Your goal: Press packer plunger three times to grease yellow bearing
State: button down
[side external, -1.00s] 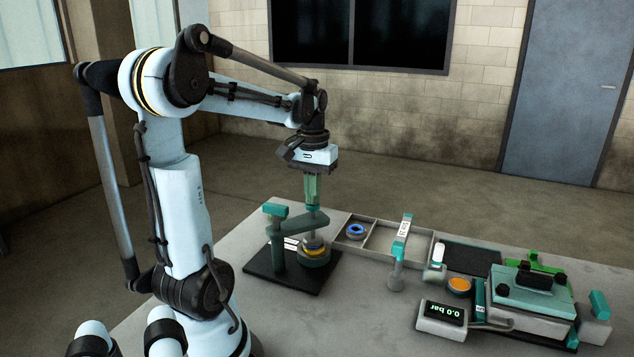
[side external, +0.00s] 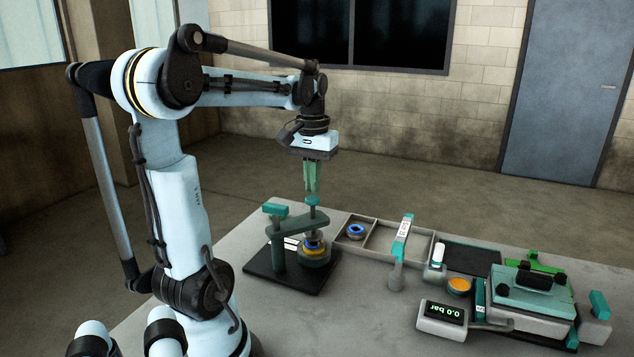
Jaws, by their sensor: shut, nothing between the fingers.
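The bearing packer stands on a black base plate (side external: 262,270), with a dark green arm (side external: 297,226) reaching over its cup. Its plunger (side external: 312,201) stands up through the arm, with a teal cap on top. The yellow bearing (side external: 315,250) sits in the cup (side external: 316,261) under the arm, partly hidden by the plunger's lower parts, with a bit of blue just above it. My gripper (side external: 311,190) points straight down with green fingers shut and empty, directly over the plunger cap. I cannot tell whether the fingertips touch the cap.
A grey divided tray (side external: 372,246) holds a blue ring (side external: 356,231). Right of it stand a teal-topped post (side external: 402,240), an orange-filled cup (side external: 459,286), a gauge reading 0.0 bar (side external: 442,314) and a teal-topped fixture (side external: 535,292). The table's front middle is clear.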

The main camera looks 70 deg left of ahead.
aim_at(313, 198)
jog(key=shift+f, duration=0.1)
jog(key=shift+f, duration=1.45)
jog(key=shift+r, duration=1.55)
jog(key=shift+r, duration=0.1)
jog(key=shift+r, duration=2.4)
